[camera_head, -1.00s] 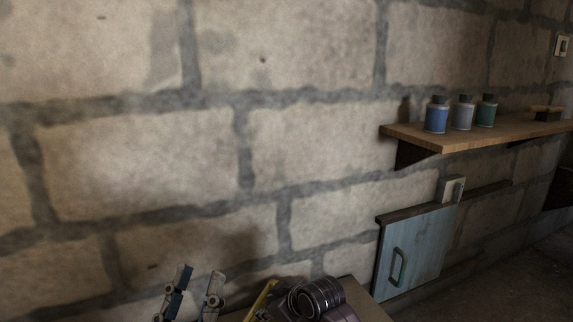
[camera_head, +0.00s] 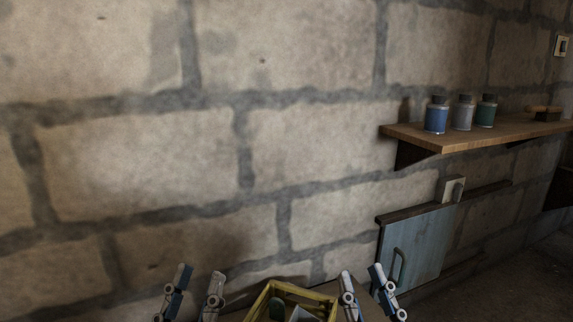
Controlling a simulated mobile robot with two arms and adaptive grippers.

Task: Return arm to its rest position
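My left gripper (camera_head: 200,274) shows at the bottom edge, left of centre. Its two fingers point up and stand apart with nothing between them. My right gripper (camera_head: 362,272) shows at the bottom edge, right of centre, also with its fingers up and apart and nothing between them. Most of both arms is out of view below.
A block wall fills the background. A wooden shelf (camera_head: 470,141) on the right carries a blue jar (camera_head: 437,118), a grey jar (camera_head: 463,116), a green jar (camera_head: 486,113) and a brush-like item (camera_head: 545,113). Below it is a blue cabinet door (camera_head: 415,250).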

